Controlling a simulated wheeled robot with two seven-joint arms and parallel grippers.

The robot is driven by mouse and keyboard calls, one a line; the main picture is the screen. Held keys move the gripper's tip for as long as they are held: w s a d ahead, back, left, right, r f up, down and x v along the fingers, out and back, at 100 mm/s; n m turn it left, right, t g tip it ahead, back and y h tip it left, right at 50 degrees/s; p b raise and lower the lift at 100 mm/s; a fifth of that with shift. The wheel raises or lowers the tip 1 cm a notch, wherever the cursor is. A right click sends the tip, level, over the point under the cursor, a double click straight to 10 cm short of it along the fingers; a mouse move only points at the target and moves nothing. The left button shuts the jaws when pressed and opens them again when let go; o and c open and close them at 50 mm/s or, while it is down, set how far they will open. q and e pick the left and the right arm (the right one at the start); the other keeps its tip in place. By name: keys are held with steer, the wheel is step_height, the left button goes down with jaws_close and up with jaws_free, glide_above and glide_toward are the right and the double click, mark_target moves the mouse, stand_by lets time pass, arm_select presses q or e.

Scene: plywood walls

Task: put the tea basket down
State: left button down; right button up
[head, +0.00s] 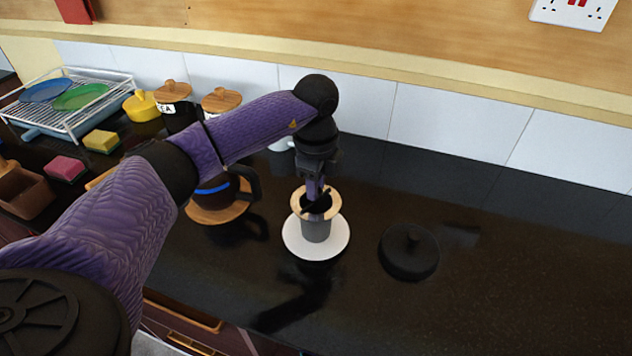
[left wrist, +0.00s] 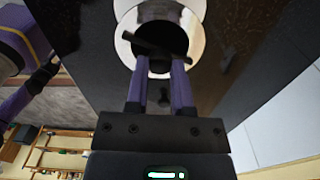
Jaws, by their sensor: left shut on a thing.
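The tea basket (head: 316,231) is a grey cup shape with a tan rim and a dark inside. It is upright over the white saucer (head: 336,247); I cannot tell whether its base touches. My left gripper (head: 316,195) points down into its top and is shut on a dark bar across the opening. In the left wrist view the fingers (left wrist: 160,62) meet at this bar of the basket (left wrist: 150,44), inside the pale rim. My right gripper is not in view.
A black lid (head: 409,252) lies right of the saucer. A dark pot with a blue band (head: 214,187) stands on a wooden coaster (head: 207,215) to the left. Sponges, jars and a dish rack (head: 70,128) are further left. The counter at right is clear.

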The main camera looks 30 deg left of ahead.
arm_select(q)
steer(key=shift+c, duration=2.4)
jaws_free()
step_height(320, 180, up, 12)
steer(key=p, duration=0.2)
steer(key=shift+r, duration=0.1)
